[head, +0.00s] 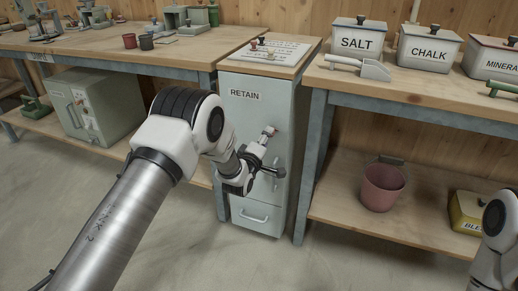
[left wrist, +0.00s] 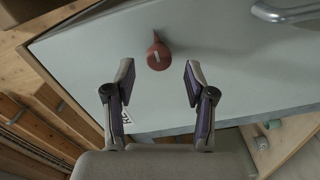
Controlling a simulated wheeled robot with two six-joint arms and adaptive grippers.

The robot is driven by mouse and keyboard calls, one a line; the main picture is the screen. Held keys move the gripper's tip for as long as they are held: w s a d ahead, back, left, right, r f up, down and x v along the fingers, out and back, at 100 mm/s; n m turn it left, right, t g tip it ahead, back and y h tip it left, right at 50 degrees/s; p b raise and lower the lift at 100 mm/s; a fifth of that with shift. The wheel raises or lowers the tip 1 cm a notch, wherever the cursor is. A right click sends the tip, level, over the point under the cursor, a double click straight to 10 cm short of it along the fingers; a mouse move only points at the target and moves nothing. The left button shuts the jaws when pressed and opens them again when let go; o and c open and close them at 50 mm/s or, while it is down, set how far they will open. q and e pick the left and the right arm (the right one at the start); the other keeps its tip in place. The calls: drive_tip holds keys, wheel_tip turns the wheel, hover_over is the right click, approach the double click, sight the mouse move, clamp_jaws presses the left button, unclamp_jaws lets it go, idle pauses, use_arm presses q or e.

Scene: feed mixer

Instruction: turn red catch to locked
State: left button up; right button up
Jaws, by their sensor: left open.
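The red catch (left wrist: 159,56) shows in the left wrist view on the pale front of the cabinet marked RETAIN (head: 232,140). It has a round body with a pale line and a narrow tip towards the top of the picture. My left gripper (left wrist: 159,73) is open, with one finger on each side just short of the catch and a clear gap to both. In the head view my left gripper (head: 268,132) is at the cabinet front below the label, and I cannot make out the catch there. My right gripper is out of view.
A bar handle (left wrist: 288,10) is near the catch in the left wrist view. A drawer handle (head: 253,218) is low on the cabinet. Workbenches stand on both sides, the right one with a scoop (head: 372,69) and a SALT bin (head: 357,45). The floor in front is clear.

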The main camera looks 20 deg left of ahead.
use_arm(q)
drive_tip(key=s, duration=0.9)
drive_tip(key=shift+a, duration=0.15)
